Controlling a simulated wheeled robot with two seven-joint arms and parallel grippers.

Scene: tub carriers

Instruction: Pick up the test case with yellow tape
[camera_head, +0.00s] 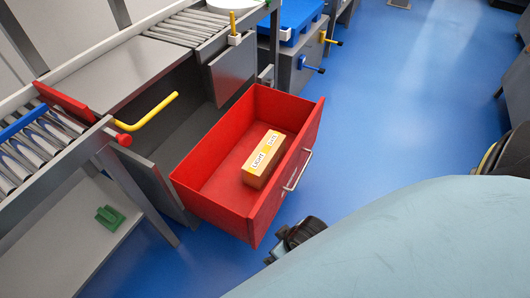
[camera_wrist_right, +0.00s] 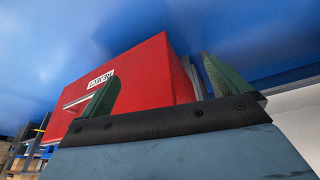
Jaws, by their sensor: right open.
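A yellow-orange box (camera_head: 263,159) with white labels lies in an open red drawer (camera_head: 215,211); one label seems to read "LIGHT". It is the only case-like thing I see in the drawer, and I cannot make out separate yellow tape on it. In the right wrist view the drawer's red outside (camera_wrist_right: 140,75) shows with a handle and a white label; the box is hidden there. My right gripper (camera_wrist_right: 160,69) is open, with its two green fingers apart in front of the drawer and nothing seen between them. My left gripper is not in view.
The drawer has a metal handle (camera_head: 298,170) on its front. A grey roller bench with a yellow bar (camera_head: 150,113) stands to the left. A green object (camera_head: 109,217) lies on a low shelf. Blue floor (camera_head: 400,90) is clear beyond the drawer.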

